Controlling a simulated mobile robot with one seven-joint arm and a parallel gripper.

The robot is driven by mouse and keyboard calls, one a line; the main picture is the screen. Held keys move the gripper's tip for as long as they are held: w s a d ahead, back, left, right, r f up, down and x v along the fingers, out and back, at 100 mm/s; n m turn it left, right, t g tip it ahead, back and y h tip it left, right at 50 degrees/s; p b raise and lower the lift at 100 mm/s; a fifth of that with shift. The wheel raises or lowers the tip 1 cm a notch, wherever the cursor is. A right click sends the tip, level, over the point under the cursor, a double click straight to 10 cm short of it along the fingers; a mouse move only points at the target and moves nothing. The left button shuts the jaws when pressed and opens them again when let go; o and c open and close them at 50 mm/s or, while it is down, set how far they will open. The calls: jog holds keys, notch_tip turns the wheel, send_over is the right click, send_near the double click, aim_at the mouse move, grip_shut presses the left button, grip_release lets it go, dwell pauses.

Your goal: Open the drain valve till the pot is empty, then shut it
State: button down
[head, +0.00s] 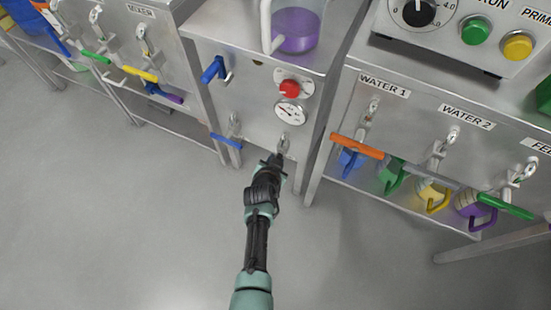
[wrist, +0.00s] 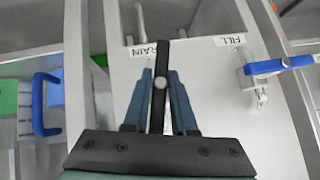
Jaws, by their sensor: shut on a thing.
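The drain valve (head: 284,141) is on the lower right of the middle steel cabinet's front. My gripper (head: 275,160) is at this valve, shut on its dark lever (wrist: 161,60), which lies between the two fingers in the wrist view. The label above it there is upside down and partly covered, reading "RAIN". A clear vessel (head: 297,28) with purple liquid in its lower part stands on the cabinet top, cut by the picture's edge. I cannot tell whether it is the pot. Any flow at the drain outlet is hidden.
The fill valve (head: 232,138) with a blue lever is left of the drain. Above are a blue handle (head: 213,70), red knob (head: 289,88) and gauge (head: 290,113). Right stands a water cabinet (head: 350,110) with coloured levers and jugs. The floor in front is clear.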

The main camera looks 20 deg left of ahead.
jog(key=shift+a+n+h+b, duration=0.1)
jog(key=shift+n+h+b, duration=0.5)
jog(key=shift+h+b, duration=0.45)
jog(key=c, duration=0.8)
grip_release()
jog(key=p+v, duration=0.6)
jog(key=v, duration=0.7)
jog(key=shift+a, duration=0.1)
